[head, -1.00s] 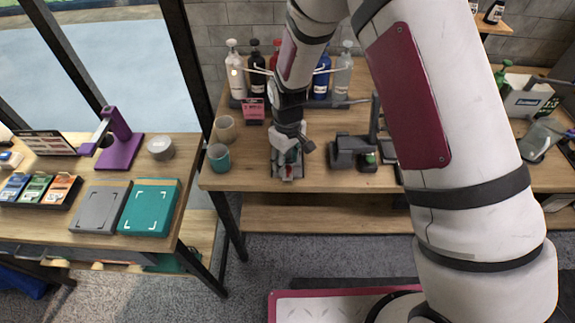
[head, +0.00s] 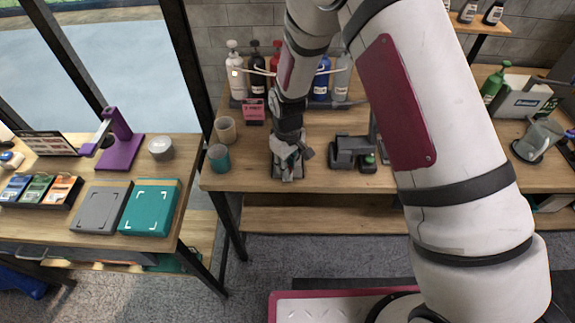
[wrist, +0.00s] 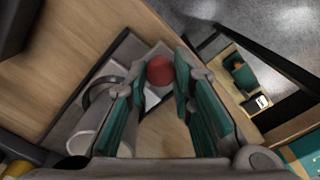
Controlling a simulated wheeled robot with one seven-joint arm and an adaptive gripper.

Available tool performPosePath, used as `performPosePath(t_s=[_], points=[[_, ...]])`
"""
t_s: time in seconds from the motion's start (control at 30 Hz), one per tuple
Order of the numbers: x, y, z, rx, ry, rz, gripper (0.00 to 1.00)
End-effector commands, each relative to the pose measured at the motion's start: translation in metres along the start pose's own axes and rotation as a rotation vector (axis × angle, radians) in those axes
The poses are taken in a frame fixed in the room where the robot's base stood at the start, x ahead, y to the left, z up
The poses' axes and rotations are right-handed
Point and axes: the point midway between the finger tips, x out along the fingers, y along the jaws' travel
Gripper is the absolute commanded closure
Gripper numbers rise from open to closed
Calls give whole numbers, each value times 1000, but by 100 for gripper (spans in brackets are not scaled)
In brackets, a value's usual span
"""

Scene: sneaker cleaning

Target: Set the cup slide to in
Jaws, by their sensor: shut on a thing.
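The cup slide is a small grey station (head: 287,173) at the front edge of the workbench in the head view, mostly covered by my gripper (head: 290,157). In the wrist view, a round red knob (wrist: 160,70) sits between the teal-padded fingertips of my gripper (wrist: 158,75). The fingers are closed on the knob. A pale grey cup-like cylinder (wrist: 92,122) lies left of the fingers, over the grey station base (wrist: 122,58). The knob's stem and how far the slide is in or out are hidden.
A tan cup (head: 225,129) and a teal cup (head: 219,157) stand left of the station. A dark grey device (head: 345,150) stands close on the right. Several bottles (head: 320,80) line the back. The bench's front edge is close.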

Motion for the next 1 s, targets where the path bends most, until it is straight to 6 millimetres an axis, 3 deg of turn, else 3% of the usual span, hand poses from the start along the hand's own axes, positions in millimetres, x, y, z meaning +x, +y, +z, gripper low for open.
performPosePath(t_s=[0.63,1.0], points=[[4,71,-73,1,5,1,100],[1,86,-87,-1,0,-1,100]])
